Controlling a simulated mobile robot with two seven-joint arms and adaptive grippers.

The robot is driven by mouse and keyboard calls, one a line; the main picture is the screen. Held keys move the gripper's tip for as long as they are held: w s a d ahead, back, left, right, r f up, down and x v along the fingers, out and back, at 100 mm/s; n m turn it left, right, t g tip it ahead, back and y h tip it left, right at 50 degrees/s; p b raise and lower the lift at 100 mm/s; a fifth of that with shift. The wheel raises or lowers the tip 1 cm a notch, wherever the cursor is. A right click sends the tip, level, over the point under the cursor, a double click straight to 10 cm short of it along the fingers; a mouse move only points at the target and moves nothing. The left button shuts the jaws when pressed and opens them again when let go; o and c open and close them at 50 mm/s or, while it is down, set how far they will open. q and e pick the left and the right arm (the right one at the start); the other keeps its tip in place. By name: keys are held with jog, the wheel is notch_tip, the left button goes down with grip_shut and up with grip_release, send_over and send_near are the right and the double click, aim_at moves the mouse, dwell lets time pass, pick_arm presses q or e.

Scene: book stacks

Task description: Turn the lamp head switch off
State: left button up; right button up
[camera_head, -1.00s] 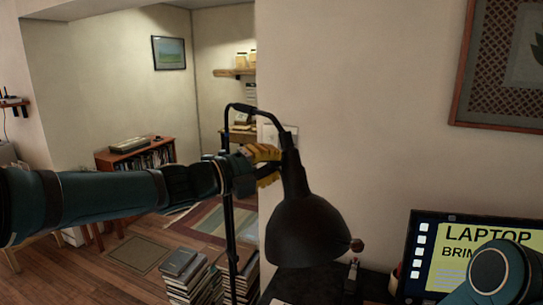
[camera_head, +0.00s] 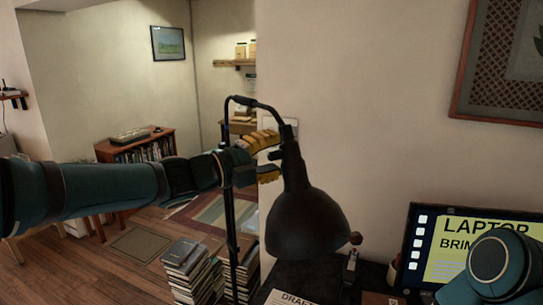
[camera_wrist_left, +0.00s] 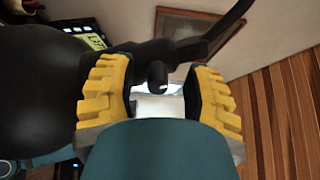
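The black desk lamp has a dome-shaped head (camera_head: 306,222) hanging from a thin bent arm (camera_head: 229,125) in the head view. A small brownish knob (camera_head: 355,239) shows at the shade's right edge. My left gripper (camera_head: 275,157) is open beside the narrow neck (camera_head: 292,165) above the shade, with its yellow fingers apart. In the left wrist view the gripper (camera_wrist_left: 158,85) is open around a short dark stub (camera_wrist_left: 157,74) on the lamp, with space on both sides. The shade (camera_wrist_left: 38,90) is at left. No lit bulb is visible. My right gripper is out of view.
A laptop (camera_head: 470,245) with a yellow screen and papers (camera_head: 290,297) are on the dark desk at lower right. Book stacks (camera_head: 187,268) stand on the floor below the lamp. A wall is close behind the lamp. A low bookcase (camera_head: 140,150) stands farther back.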

pick_arm(q)
jog(key=shift+s, duration=0.1)
jog(key=v, duration=1.2)
jog(key=w+d+f+n+y+b, duration=0.1)
jog(key=w+f+n+y, duration=0.2)
jog(key=f+n, duration=0.95)
jog(key=w+d+f+n+y+b, duration=0.1)
jog(key=w+f+n+y, duration=0.35)
jog(key=f, duration=1.45)
jog(key=s+f+n+g+y+b, duration=0.15)
jog(key=s+f+n+g, duration=0.4)
jog(key=f, duration=1.05)
jog(key=s+d+f+n+g+y, duration=0.1)
jog(key=s+f+n+g, duration=0.3)
jog(key=s+f+n, duration=0.4)
jog(key=s+d+f, duration=0.1)
jog(key=s+f, duration=0.3)
jog(key=s, duration=0.3)
jog(key=shift+s+d+f+b, duration=0.2)
jog(key=shift+s+f+b, duration=0.1)
jog(key=shift+s+b, duration=0.1)
